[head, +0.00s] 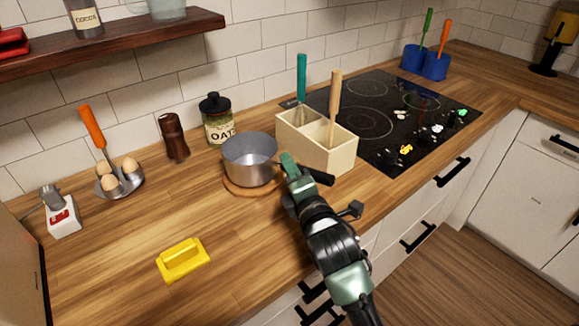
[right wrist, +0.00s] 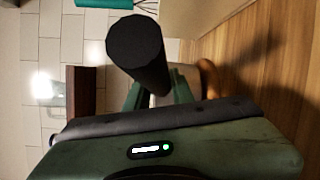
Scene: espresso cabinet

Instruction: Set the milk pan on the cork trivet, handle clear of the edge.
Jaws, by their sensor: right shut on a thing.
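The grey milk pan (head: 250,158) is upright at the middle of the counter, over the round cork trivet (head: 236,190). The trivet's rim shows below the pan at its front and left; I cannot tell whether the base touches it. The black handle (head: 320,176) points right, along the front of the wooden utensil box and inside the counter edge. My right gripper (head: 291,170) is shut on the handle near the pan. In the right wrist view the handle's end (right wrist: 135,42) sticks out between the green fingers, with part of the trivet (right wrist: 207,76) behind. My left gripper is out of view.
The utensil box (head: 322,145) stands close behind the handle, with the black cooktop (head: 375,118) beyond. An oats jar (head: 216,120) and pepper mill (head: 174,138) stand behind the pan. An egg holder (head: 119,180) and yellow scraper (head: 183,259) are left. The front-left counter is mostly clear.

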